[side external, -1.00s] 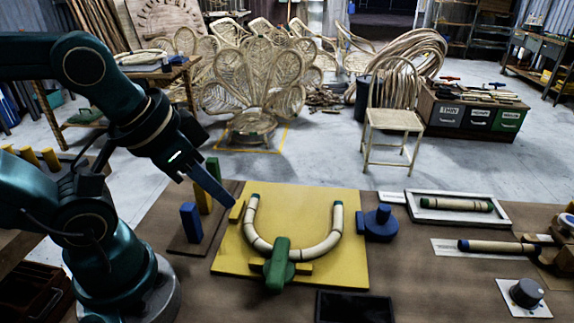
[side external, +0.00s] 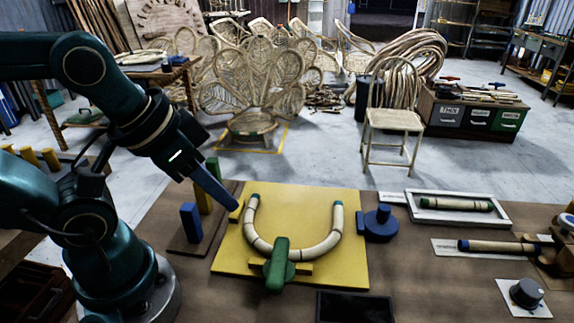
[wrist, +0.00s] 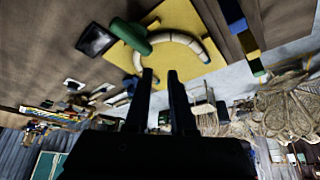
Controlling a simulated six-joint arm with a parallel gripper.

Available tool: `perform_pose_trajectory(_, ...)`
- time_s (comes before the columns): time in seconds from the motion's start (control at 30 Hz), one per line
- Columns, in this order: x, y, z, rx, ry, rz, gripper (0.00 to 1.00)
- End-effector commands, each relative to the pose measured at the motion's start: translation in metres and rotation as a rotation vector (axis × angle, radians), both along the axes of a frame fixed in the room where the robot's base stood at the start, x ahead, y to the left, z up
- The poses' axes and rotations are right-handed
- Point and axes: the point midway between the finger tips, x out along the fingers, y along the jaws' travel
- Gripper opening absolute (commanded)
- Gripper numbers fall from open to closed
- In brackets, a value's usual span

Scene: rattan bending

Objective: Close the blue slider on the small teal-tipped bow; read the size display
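The small pale bow (side external: 292,250) with teal tips lies as a U on a yellow board (side external: 345,275), its open end away from the camera. A green clamp (side external: 280,262) sits over its curve. A blue piece with a round knob (side external: 380,223), apparently the blue slider, stands at the board's right edge, apart from the right tip. A dark display panel (side external: 355,307) lies at the front; no reading is legible. My gripper (side external: 234,208) is by the yellow block left of the left tip. In the wrist view, its fingers (wrist: 160,72) are apart, with nothing between them.
A rack with upright blue, yellow and green blocks (side external: 190,222) stands close left of my gripper. A white tray (side external: 458,218) holds a green-ended rod. A blue-ended rod (side external: 495,246) and a dark dial (side external: 526,293) are at the right.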

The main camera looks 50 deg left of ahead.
Motion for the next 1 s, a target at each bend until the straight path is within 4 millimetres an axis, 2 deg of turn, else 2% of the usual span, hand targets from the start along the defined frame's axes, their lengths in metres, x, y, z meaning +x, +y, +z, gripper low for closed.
perform_pose_trajectory(0.03, 0.002, 0.0, 0.001, 0.002, -0.013, -0.004, 0.46)
perform_pose_trajectory(0.07, 0.005, 0.0, 0.003, 0.002, -0.027, -0.006, 0.57)
perform_pose_trajectory(0.1, 0.01, -0.001, 0.007, 0.001, -0.055, -0.01, 0.61)
perform_pose_trajectory(0.17, 0.022, -0.002, 0.017, -0.002, -0.119, -0.017, 0.61)
perform_pose_trajectory(0.33, 0.073, -0.01, 0.047, -0.019, -0.281, -0.05, 0.61)
perform_pose_trajectory(0.57, 0.142, -0.025, 0.062, -0.04, -0.406, -0.083, 0.61)
perform_pose_trajectory(0.67, 0.174, -0.033, 0.058, -0.045, -0.442, -0.093, 0.61)
perform_pose_trajectory(0.77, 0.203, -0.042, 0.046, -0.046, -0.462, -0.102, 0.61)
perform_pose_trajectory(0.9, 0.236, -0.054, 0.016, -0.041, -0.464, -0.11, 0.61)
perform_pose_trajectory(1.0, 0.25, -0.063, -0.013, -0.036, -0.439, -0.118, 0.61)
